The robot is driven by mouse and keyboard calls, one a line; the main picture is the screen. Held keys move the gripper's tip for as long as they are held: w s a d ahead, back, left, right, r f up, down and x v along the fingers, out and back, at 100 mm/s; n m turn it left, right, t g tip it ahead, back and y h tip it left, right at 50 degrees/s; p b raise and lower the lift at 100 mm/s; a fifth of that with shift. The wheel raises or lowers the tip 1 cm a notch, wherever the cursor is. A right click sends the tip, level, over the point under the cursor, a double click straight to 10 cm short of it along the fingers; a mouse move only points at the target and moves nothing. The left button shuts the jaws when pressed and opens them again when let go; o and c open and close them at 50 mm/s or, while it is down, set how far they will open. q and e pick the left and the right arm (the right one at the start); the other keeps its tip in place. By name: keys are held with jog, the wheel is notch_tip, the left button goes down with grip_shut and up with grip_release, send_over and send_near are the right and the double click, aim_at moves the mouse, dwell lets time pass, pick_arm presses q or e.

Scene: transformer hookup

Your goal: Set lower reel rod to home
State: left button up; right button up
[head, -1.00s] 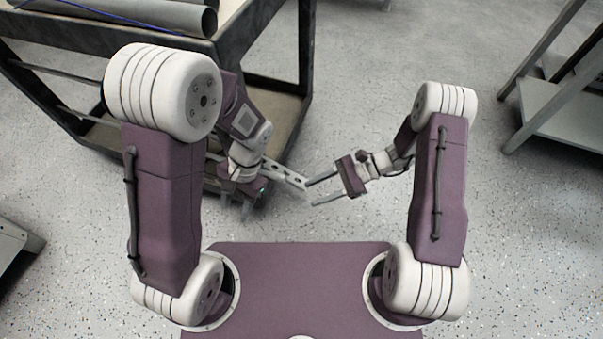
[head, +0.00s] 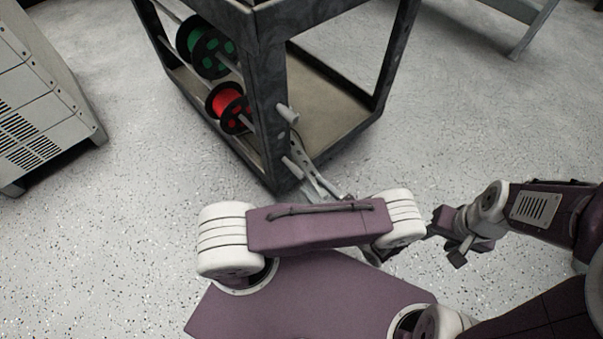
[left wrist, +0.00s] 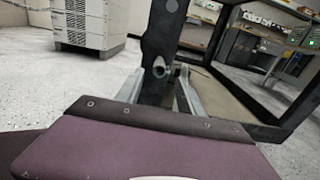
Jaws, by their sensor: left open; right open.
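The lower reel rod (head: 291,168) passes through the red reel (head: 228,102) on the cart's lower level. Its grey end sticks out of the cart's dark corner post. My left gripper (head: 302,160) is open at that post, near the rod end. In the left wrist view the gripper's two fingers (left wrist: 163,92) lie on either side of the post, with the round rod end (left wrist: 160,69) between them and not visibly gripped. My right gripper (head: 462,240) is open and empty at the right, away from the cart; its fingers are partly hidden.
The upper rod end (head: 287,113) sticks out above, with the green reel (head: 207,52) on that rod. The cart's lower shelf (head: 335,95) is bare. A grey cabinet (head: 40,95) stands at the left. The floor around is clear.

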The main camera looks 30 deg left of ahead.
aim_at(302, 177)
pick_arm(q)
jog(key=b+x, duration=0.1)
jog(key=x, duration=0.2)
jog(key=b+x, duration=0.1)
jog(key=x, duration=0.2)
jog(key=shift+a+f, duration=0.2)
jog(key=shift+a, duration=0.1)
jog(key=shift+w+a+r, duration=0.1)
jog(key=shift+w+a, duration=0.1)
jog(key=shift+a, duration=0.15)
grip_shut()
dwell(0.7)
